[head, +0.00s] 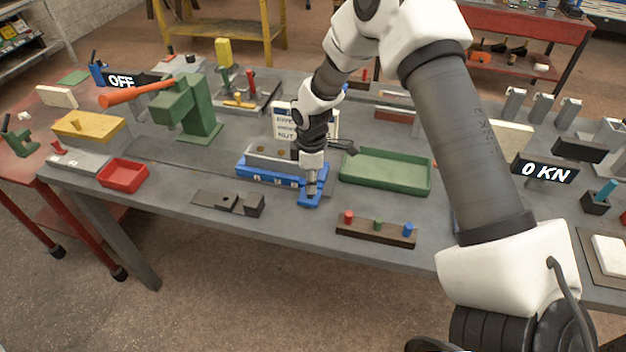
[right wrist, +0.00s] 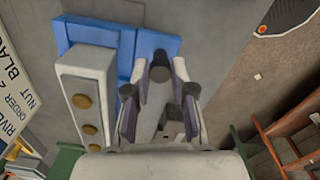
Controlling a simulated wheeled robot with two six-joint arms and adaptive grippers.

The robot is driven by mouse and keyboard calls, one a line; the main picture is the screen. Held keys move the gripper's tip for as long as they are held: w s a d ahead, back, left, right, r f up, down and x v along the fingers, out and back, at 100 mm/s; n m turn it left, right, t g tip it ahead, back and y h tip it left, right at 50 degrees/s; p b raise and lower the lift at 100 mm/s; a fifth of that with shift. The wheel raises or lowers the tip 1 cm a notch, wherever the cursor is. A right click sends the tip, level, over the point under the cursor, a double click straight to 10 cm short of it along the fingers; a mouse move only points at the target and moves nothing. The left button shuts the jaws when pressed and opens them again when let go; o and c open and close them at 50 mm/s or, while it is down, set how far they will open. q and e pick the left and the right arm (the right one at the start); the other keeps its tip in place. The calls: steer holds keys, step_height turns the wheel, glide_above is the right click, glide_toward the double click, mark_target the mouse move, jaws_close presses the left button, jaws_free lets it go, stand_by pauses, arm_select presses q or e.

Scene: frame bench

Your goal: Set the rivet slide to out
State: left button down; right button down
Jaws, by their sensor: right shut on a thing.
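A blue fixture (head: 268,178) lies near the middle of the bench, with white markings on its front face. A grey bar (head: 270,157) with brass round spots sits on it; the bar also shows in the right wrist view (right wrist: 85,100). At the fixture's right end is a blue slide plate (head: 311,203), also in the right wrist view (right wrist: 150,45), with a dark round knob (right wrist: 160,74) on it. My right gripper (head: 311,190) points down over this plate, its fingers (right wrist: 155,85) on either side of the knob and shut on it. My left gripper is not in view.
A green tray (head: 385,185) stands right of the fixture, close to my right gripper. A brown block with coloured pegs (head: 376,232) and a dark block fixture (head: 230,203) lie in front. A white sign (head: 290,110) stands behind. A red tray (head: 123,175) is at left.

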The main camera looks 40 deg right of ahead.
steer(key=shift+s+f, duration=0.3)
steer(key=shift+s, duration=0.05)
steer(key=c, duration=1.1)
jaws_free()
steer(key=shift+o, duration=0.6)
steer(key=shift+w, duration=0.15)
step_height(320, 180, up, 12)
steer(key=shift+d, duration=0.1)
